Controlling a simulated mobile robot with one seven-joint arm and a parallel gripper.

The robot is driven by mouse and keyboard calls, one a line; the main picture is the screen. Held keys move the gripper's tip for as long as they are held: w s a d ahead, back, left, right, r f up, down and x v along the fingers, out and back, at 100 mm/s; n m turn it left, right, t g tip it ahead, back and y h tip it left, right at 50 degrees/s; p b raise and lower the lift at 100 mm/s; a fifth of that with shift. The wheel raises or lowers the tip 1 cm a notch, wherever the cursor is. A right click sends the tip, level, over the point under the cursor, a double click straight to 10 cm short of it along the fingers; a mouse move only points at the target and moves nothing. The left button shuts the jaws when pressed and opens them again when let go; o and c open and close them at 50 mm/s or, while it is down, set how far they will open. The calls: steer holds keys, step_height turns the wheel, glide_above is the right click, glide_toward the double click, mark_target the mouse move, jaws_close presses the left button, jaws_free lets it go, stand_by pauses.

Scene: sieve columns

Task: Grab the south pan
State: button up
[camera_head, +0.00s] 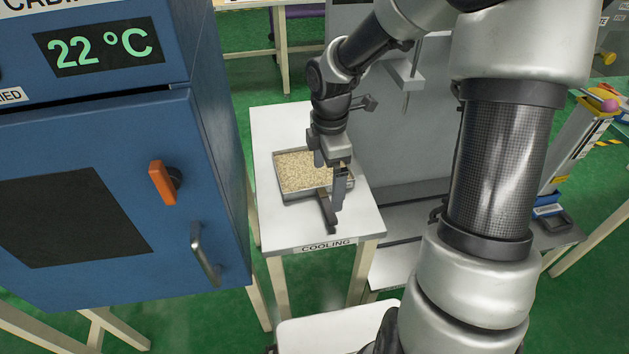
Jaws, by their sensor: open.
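A rectangular metal pan (299,174) filled with pale grains sits on the white cooling table. My gripper (338,185) points down over the pan's right front side, close to the handle. Its jaws are open, and one finger hides part of the pan's right edge. I cannot tell whether a finger touches the pan or the handle. No label on the pan shows which one it is.
The white table (281,236) carries a "COOLING" sign at its front edge. A blue cabinet (130,190) reading 22 °C, with an orange knob (163,184) and metal handle, stands close on the left. A grey panel (425,140) stands right of the table.

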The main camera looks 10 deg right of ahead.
mark_target(326, 203)
step_height(326, 203, down, 8)
steer(key=shift+w+f+b, duration=0.1)
steer(key=shift+b, duration=1)
steer(key=c, duration=1.4)
